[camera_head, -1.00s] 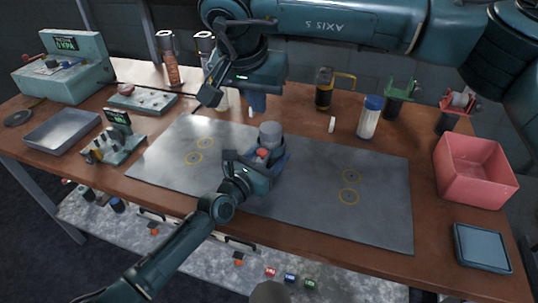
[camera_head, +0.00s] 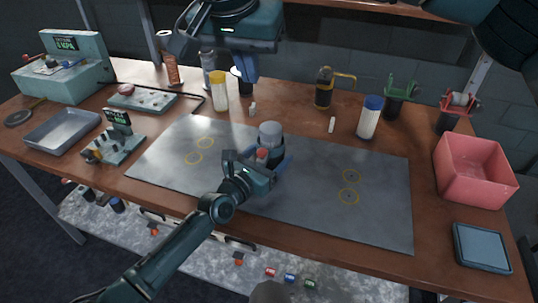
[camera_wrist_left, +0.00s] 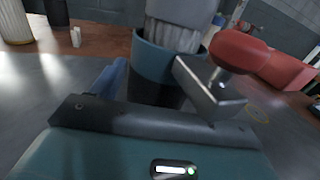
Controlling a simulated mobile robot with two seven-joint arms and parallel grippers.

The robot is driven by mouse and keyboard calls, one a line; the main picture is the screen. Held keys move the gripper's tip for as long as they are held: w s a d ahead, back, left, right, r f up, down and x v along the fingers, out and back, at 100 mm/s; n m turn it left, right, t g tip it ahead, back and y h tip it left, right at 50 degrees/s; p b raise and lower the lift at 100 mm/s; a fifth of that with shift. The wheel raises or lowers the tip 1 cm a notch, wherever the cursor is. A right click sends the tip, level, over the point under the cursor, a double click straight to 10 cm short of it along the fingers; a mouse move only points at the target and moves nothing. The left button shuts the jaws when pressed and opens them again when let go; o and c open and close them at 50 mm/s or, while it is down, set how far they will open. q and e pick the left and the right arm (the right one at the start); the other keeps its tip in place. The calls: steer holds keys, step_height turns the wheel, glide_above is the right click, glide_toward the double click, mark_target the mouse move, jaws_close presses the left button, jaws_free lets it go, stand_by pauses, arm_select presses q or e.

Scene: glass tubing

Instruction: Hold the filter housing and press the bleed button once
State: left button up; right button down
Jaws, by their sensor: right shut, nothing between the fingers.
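The filter housing (camera_head: 270,134) stands upright on the grey mat, with a grey cap and a dark body. It also shows in the left wrist view (camera_wrist_left: 164,62), with a teal collar under the ribbed cap. The red bleed button (camera_head: 262,153) sits on a metal bracket at its side and is large in the left wrist view (camera_wrist_left: 240,52). My left gripper (camera_head: 273,163) is around the housing's body, its blue fingers on either side; the contact is partly hidden. My right gripper (camera_head: 246,70) is shut and empty, raised over the back of the table, well away from the button.
The grey mat (camera_head: 370,215) is mostly clear. Behind it stand a yellow-capped jar (camera_head: 219,92), a blue-capped jar (camera_head: 370,118) and small white pieces (camera_head: 332,125). A pink bin (camera_head: 475,172) is at the right, a metal tray (camera_head: 62,130) at the left.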

arm_select(q)
steer(key=shift+o, duration=0.8)
